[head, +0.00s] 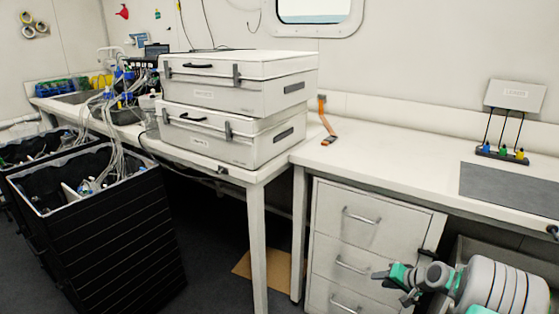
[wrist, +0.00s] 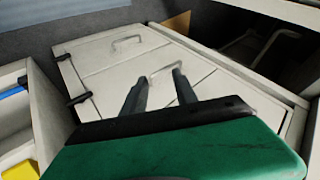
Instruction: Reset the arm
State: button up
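My gripper (head: 393,284) is at the lower right of the head view, in front of the white drawer cabinet (head: 372,222). In the wrist view my gripper (wrist: 157,83) shows two dark fingers spread apart with nothing between them. The cabinet (wrist: 105,72) lies beyond the fingertips in the wrist view, with one handle showing near the gap between them. I cannot tell the exact distance from the fingertips to the cabinet front. My arm is folded low at the right edge, below the bench top.
The white bench (head: 400,166) runs above and behind my gripper. A dark mat (head: 507,186) and a small rack with coloured bases (head: 502,154) are at the right. Black crates (head: 105,230) with cables stand at the left.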

jog(key=s+a+r+n+g+h+p, duration=0.1)
jog(key=s+a+r+p, duration=0.3)
jog(key=r, duration=0.5)
jog(key=s+a+r+n+g+p, duration=0.1)
jog(key=s+a+r+n+p, duration=0.1)
jog(key=s+a+r, duration=0.5)
jog(key=s+a+r+n+g+h+p, duration=0.1)
jog(key=a+r+p, duration=0.35)
jog(key=r, duration=0.55)
jog(key=s+a+r+g+h+p, duration=0.1)
jog(key=s+a+r+p, duration=0.1)
jog(key=s+r, duration=0.3)
jog(key=s+a+r+n+h+p, duration=0.1)
jog(key=s+a+r+p, duration=0.2)
jog(key=s, duration=1)
notch_tip(320, 180, up, 2)
jog(key=shift+r+n+g+p, duration=0.15)
jog(key=shift+n+g+p, duration=0.2)
jog(key=shift+p, duration=0.25)
